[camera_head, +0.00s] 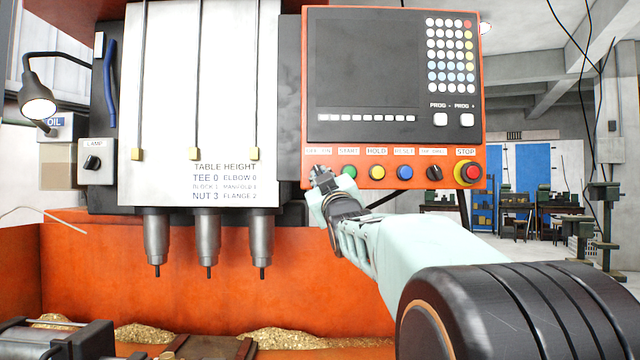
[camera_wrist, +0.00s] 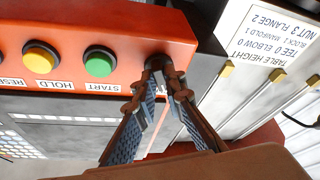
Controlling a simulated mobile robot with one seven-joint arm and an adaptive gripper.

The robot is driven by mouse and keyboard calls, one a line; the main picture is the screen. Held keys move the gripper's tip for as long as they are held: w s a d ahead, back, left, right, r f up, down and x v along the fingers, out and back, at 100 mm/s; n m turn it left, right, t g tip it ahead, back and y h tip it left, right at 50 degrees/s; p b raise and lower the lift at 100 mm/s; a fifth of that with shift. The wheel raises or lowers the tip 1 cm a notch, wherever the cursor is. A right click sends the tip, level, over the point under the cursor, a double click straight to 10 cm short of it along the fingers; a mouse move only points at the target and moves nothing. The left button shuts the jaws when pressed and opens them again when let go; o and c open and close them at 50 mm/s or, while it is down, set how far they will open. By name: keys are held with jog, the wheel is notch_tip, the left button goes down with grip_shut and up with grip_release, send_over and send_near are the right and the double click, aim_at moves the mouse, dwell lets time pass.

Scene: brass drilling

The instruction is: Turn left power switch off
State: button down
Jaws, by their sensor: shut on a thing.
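The orange-framed control panel (camera_head: 392,172) has a row of controls along its lower edge. My gripper (camera_head: 320,172) is at the left end of this row, just left of the green START button (camera_head: 349,171), and hides most of the control there. In the wrist view my gripper (camera_wrist: 164,76) has its fingertips closed around a small dark switch knob (camera_wrist: 160,60) on the panel's orange face, beside the green button (camera_wrist: 99,62). The knob is largely covered by the fingers. I cannot tell which way it is turned.
To the right are a yellow HOLD button (camera_head: 377,172), a blue RESET button (camera_head: 404,172), a black rotary knob (camera_head: 434,173) and a red STOP button (camera_head: 468,172). A LAMP switch (camera_head: 92,162) is far left. Drill spindles (camera_head: 207,240) hang left of my gripper.

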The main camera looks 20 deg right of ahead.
jog(key=shift+n+y, duration=0.4)
jog(key=shift+n, duration=0.3)
jog(key=c, duration=2)
grip_release()
jog(key=v, duration=0.7)
jog(key=shift+s, duration=0.3)
